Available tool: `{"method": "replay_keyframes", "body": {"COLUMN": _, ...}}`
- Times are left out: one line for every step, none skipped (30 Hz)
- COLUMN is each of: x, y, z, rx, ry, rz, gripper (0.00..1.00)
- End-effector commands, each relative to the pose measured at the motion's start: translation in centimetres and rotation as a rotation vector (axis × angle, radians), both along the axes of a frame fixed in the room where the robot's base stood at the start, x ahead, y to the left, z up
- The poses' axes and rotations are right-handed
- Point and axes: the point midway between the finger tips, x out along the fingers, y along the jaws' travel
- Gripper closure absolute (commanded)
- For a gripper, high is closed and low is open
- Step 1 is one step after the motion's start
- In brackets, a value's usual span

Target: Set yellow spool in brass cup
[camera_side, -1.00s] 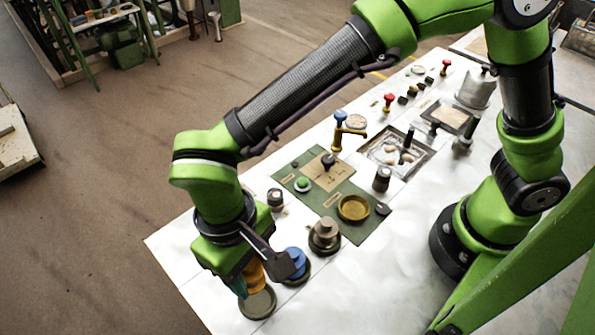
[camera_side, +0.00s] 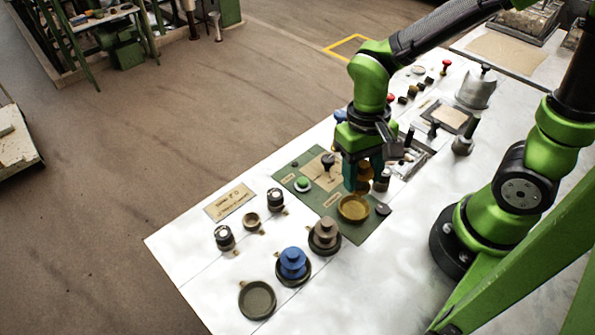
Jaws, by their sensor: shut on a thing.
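My gripper (camera_side: 363,176) is shut on the yellow spool (camera_side: 364,173), which shows as a brownish-gold piece between teal fingers. The fingers hide much of it. The brass cup (camera_side: 353,209) is a shallow, round, golden dish on the green panel. The gripper and spool appear just above the cup's far edge in the picture. I cannot tell the exact height or whether the spool touches the cup.
An empty dark dish (camera_side: 257,312) lies at the near table edge. A blue spool (camera_side: 293,262) and a grey-brown spool (camera_side: 325,232) stand in dishes nearby. Dark knobs (camera_side: 225,238) and a green button (camera_side: 303,184) stand to the left. The white near right tabletop is clear.

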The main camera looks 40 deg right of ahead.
Motion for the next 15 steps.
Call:
{"method": "replay_keyframes", "body": {"x": -0.3, "y": 0.0, "z": -0.4, "rx": 0.001, "ry": 0.003, "rz": 0.009, "gripper": 0.83}}
{"method": "replay_keyframes", "body": {"x": -0.3, "y": 0.0, "z": -0.5, "rx": 0.003, "ry": 0.002, "rz": 0.013, "gripper": 0.83}}
{"method": "replay_keyframes", "body": {"x": -0.2, "y": 0.0, "z": -0.6, "rx": 0.004, "ry": -0.004, "rz": 0.018, "gripper": 0.83}}
{"method": "replay_keyframes", "body": {"x": -0.1, "y": 0.0, "z": -0.8, "rx": 0.005, "ry": -0.006, "rz": 0.022, "gripper": 0.83}}
{"method": "replay_keyframes", "body": {"x": -0.1, "y": 0.0, "z": -1.0, "rx": 0.004, "ry": -0.006, "rz": 0.023, "gripper": 0.83}}
{"method": "replay_keyframes", "body": {"x": -0.2, "y": 0.0, "z": -1.2, "rx": 0.004, "ry": -0.003, "rz": 0.024, "gripper": 0.83}}
{"method": "replay_keyframes", "body": {"x": -0.2, "y": 0.0, "z": -1.5, "rx": 0.004, "ry": -0.003, "rz": 0.024, "gripper": 0.83}}
{"method": "replay_keyframes", "body": {"x": -0.2, "y": 0.0, "z": -1.7, "rx": 0.005, "ry": -0.003, "rz": 0.025, "gripper": 0.83}}
{"method": "replay_keyframes", "body": {"x": -0.2, "y": 0.0, "z": -2.1, "rx": 0.005, "ry": -0.003, "rz": 0.025, "gripper": 0.83}}
{"method": "replay_keyframes", "body": {"x": -0.2, "y": 0.0, "z": -2.3, "rx": 0.005, "ry": -0.003, "rz": 0.025, "gripper": 0.83}}
{"method": "replay_keyframes", "body": {"x": -0.2, "y": 0.0, "z": -2.5, "rx": 0.005, "ry": -0.002, "rz": 0.024, "gripper": 0.83}}
{"method": "replay_keyframes", "body": {"x": -0.2, "y": 0.1, "z": -2.8, "rx": 0.005, "ry": -0.004, "rz": 0.023, "gripper": 0.83}}
{"method": "replay_keyframes", "body": {"x": -0.2, "y": 0.1, "z": -3.1, "rx": 0.005, "ry": -0.003, "rz": 0.023, "gripper": 0.83}}
{"method": "replay_keyframes", "body": {"x": -0.1, "y": 0.1, "z": -3.3, "rx": 0.005, "ry": -0.003, "rz": 0.023, "gripper": 0.83}}
{"method": "replay_keyframes", "body": {"x": -0.1, "y": 0.1, "z": -3.5, "rx": 0.005, "ry": -0.004, "rz": 0.023, "gripper": 0.83}}
